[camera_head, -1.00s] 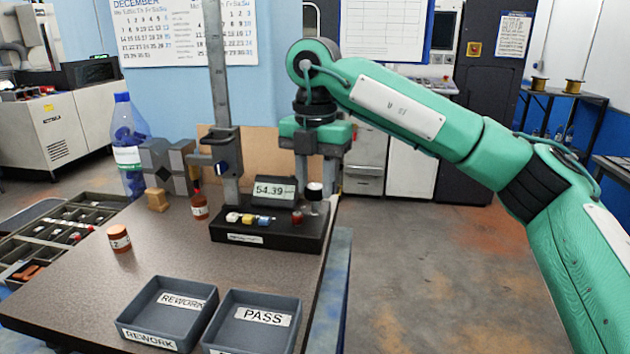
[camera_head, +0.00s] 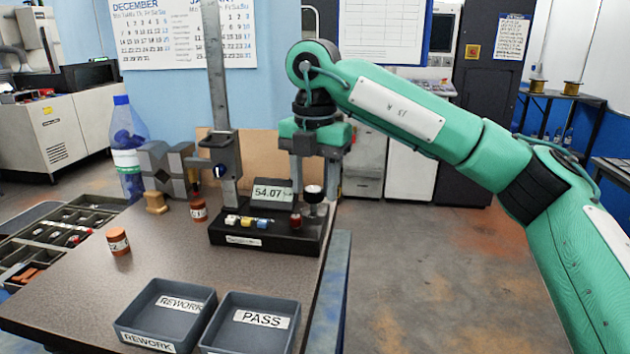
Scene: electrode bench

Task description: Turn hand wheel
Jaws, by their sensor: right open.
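A black instrument base (camera_head: 240,236) stands at the table's right edge. Its display (camera_head: 273,192) reads 54.07. At its right end is a small round white-topped knob (camera_head: 313,190) over a grey disc; it is the likeliest hand wheel, though I cannot be sure. My right gripper (camera_head: 317,187) points straight down, open, with a finger on either side of this knob; contact cannot be made out. A tall grey column (camera_head: 214,75) rises behind the base and carries a slider (camera_head: 219,155). My left gripper is out of view.
Two trays, REWORK (camera_head: 135,322) and PASS (camera_head: 232,334), sit at the front. An orange-brown jar (camera_head: 118,241), a small brown bottle (camera_head: 198,210), a wooden piece (camera_head: 155,202) and a blue bottle (camera_head: 128,150) stand left. The middle of the table is clear.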

